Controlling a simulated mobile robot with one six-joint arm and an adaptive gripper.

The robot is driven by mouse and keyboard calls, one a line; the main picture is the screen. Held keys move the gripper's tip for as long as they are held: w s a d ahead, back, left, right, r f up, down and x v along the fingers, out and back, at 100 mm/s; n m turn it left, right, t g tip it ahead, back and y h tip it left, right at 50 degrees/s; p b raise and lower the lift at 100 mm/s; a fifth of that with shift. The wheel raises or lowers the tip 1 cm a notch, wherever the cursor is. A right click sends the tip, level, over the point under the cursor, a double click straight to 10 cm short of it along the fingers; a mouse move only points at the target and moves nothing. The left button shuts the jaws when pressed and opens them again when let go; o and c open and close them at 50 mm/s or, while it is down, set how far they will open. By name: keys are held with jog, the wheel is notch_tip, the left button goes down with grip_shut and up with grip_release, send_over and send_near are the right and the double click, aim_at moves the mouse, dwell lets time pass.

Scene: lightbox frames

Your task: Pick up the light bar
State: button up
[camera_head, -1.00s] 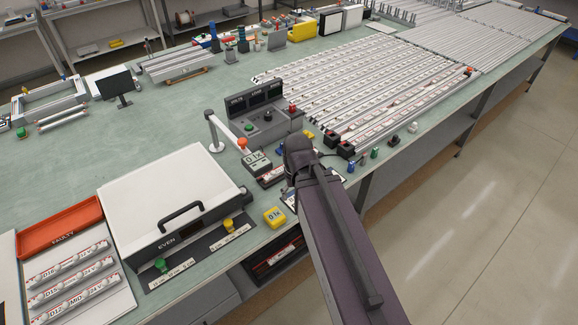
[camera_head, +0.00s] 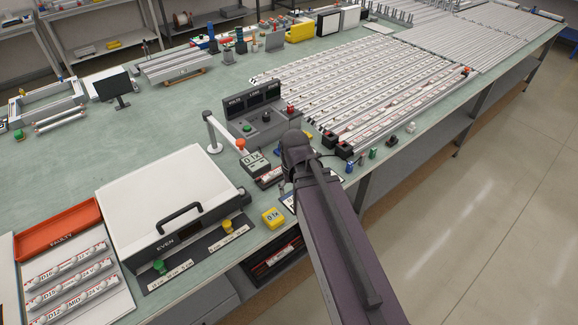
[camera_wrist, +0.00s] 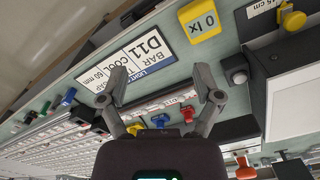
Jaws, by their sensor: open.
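A light bar (camera_wrist: 157,128), with red marks and a label that seems to read D11, lies on the bench in the wrist view. A bar also shows in the head view (camera_head: 269,178), partly hidden by my arm. My gripper (camera_wrist: 160,87) is open and empty. Its two fingers reach past either side of the bar's middle in the wrist view, and I see no contact. A white card (camera_wrist: 137,54) marked D11, light bar, cool, 60 mm lies in front of the fingertips.
A yellow 0.1x block (camera_wrist: 200,20) stands near the card. A white lightbox (camera_head: 170,195) is at left. Several bars (camera_head: 75,285) lie beside a red FAULTY tray (camera_head: 58,229).

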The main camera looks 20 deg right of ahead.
jog(key=w+d+m, duration=0.3)
jog(key=w+m, duration=0.3)
jog(key=w, duration=0.6)
jog(key=w+d+m, duration=0.2)
jog(key=w+m, duration=0.4)
jog(key=w, duration=0.6)
jog(key=shift+w+d, duration=0.25)
jog(key=shift+d, duration=0.15)
jog(key=shift+f, duration=0.15)
notch_tip(320, 180, down, 8)
jog(key=b, duration=0.8)
jog(key=shift+f+b, duration=0.2)
jog(key=shift+b, duration=0.1)
jog(key=shift+a+f+b, duration=0.15)
jog(key=shift+f+b, duration=1.15)
jog(key=shift+a+f+b, duration=0.1)
jog(key=shift+f+b, duration=1.2)
grip_shut()
